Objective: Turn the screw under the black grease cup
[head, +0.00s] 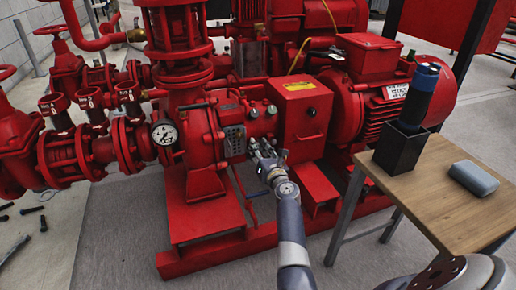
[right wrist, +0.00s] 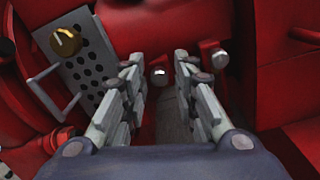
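My right gripper (head: 265,154) reaches in at the front of the red pump, beside the perforated grey plate. It also shows in the right wrist view (right wrist: 160,62), with its two fingers apart and nothing held between them. A small silver screw head (right wrist: 159,73) shows in the gap between the fingertips; I cannot tell whether they touch it. I cannot clearly make out the black grease cup. My left gripper is not in view.
The perforated plate (right wrist: 88,62) carries a brass knob (right wrist: 66,42) and a handle. A wooden table (head: 440,195) holds a black holder (head: 399,149) with a blue-topped cylinder (head: 420,92) and a grey case (head: 474,178).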

